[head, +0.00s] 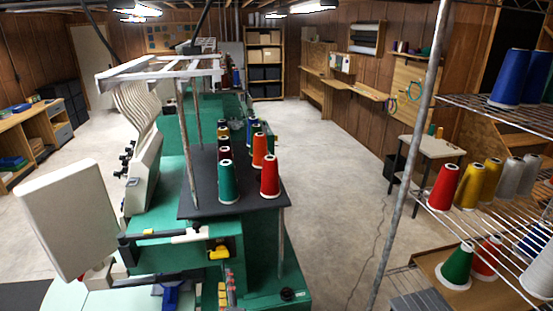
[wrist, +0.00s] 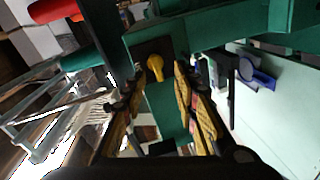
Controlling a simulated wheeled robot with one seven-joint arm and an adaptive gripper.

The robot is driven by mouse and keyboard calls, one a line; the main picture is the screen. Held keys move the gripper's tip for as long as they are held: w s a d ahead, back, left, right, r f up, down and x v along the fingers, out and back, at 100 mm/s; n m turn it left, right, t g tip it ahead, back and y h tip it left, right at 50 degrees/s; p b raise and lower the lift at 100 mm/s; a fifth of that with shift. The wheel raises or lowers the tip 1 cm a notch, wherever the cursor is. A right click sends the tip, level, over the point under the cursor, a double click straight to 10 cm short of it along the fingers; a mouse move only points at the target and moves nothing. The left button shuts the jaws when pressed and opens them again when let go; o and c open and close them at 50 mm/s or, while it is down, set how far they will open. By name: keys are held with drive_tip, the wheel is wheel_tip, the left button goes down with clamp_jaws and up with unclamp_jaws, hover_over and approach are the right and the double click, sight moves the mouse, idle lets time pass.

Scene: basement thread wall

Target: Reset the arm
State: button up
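My gripper (wrist: 155,98) shows in the wrist view with its two yellow-padded fingers spread apart. Nothing is held between them. Behind the fingers is the green machine, with a yellow part (wrist: 155,66) on it showing in the gap. A red cone (wrist: 52,10) and a green cone (wrist: 72,60) lie sideways in that view, at the upper left, clear of the fingers.
A green machine (head: 270,270) carries a black table (head: 210,205) with several thread cones, including a red one (head: 270,178) and a green one (head: 228,184). A wire rack (head: 525,121) with cones and its metal post (head: 405,160) stand at right. Concrete floor (head: 335,180) between is clear.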

drive_tip(key=s+d+r+m+g+b, duration=0.1)
drive_tip(key=d+r+m+g+b, duration=0.2)
drive_tip(key=d, duration=0.4)
drive_tip(key=s+d+r+m+g+b, duration=0.1)
drive_tip(key=d+m+g, duration=0.1)
drive_tip(key=d+m, duration=0.45)
drive_tip(key=s+d+f+m+g+h+b, duration=0.1)
drive_tip(key=s+d+m, duration=0.3)
drive_tip(key=s+d, duration=0.6)
drive_tip(key=s+d+f+m+g+h+b, duration=0.1)
drive_tip(key=s+d+m+g+h+b, duration=0.2)
drive_tip(key=s+d, duration=0.6)
drive_tip(key=shift+s+d+f+m+g, duration=0.4)
drive_tip(key=shift+m+g, duration=0.3)
drive_tip(key=shift+m, duration=0.25)
